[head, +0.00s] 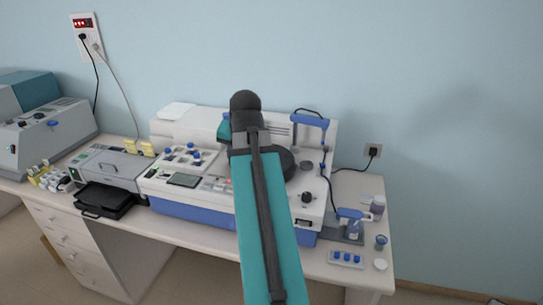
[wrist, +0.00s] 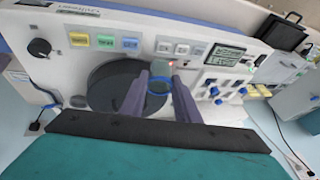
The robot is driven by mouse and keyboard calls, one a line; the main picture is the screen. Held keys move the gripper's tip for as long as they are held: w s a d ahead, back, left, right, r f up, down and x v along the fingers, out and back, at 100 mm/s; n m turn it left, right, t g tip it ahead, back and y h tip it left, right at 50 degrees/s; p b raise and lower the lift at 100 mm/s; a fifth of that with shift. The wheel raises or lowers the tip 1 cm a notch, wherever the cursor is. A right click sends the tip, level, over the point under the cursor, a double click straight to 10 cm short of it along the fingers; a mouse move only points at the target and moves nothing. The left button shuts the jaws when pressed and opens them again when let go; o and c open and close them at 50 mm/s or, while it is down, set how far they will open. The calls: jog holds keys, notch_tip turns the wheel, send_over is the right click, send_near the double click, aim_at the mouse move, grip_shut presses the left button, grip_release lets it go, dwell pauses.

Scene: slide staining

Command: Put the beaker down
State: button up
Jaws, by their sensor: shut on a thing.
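My gripper (wrist: 162,82) shows in the wrist view, its two grey-purple fingers closed around a clear beaker with a blue rim (wrist: 158,93). The beaker is seen from above, over or near a dark round plate (wrist: 108,90) on the white machine. I cannot tell whether its base touches anything. In the head view my teal arm reaches over the machine (head: 225,211) and hides the gripper and the beaker. Part of the dark round plate (head: 284,165) shows to the right of my arm.
Small blue-topped containers (head: 381,242) and a blue-and-white tray (head: 346,259) stand at the bench's right end, beside a blue-headed device (head: 350,216). A grey printer-like unit (head: 108,165) stands left of the machine. A black cable runs down to the bench at right.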

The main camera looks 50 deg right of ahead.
jog(key=w+a+f+n+y, duration=0.1)
jog(key=w+a+f+n, duration=0.15)
jog(key=w+a, duration=0.4)
jog(key=w+a+f+n+y+b, duration=0.1)
jog(key=w+a+n+y, duration=0.2)
jog(key=a, duration=0.7)
jog(key=w+a+f+n, duration=0.2)
jog(key=w+a+n, duration=0.25)
jog(key=a, duration=0.35)
jog(key=w+a+f+n+y+b, duration=0.1)
jog(key=w+a+f+n+b, duration=0.1)
jog(key=a+f+b, duration=0.9)
jog(key=a+f+n, duration=0.1)
jog(key=a, duration=0.3)
jog(key=shift+w+n+y, duration=0.15)
jog(key=shift+n+y, duration=0.15)
jog(key=shift+y, duration=0.1)
jog(key=shift+r, duration=0.1)
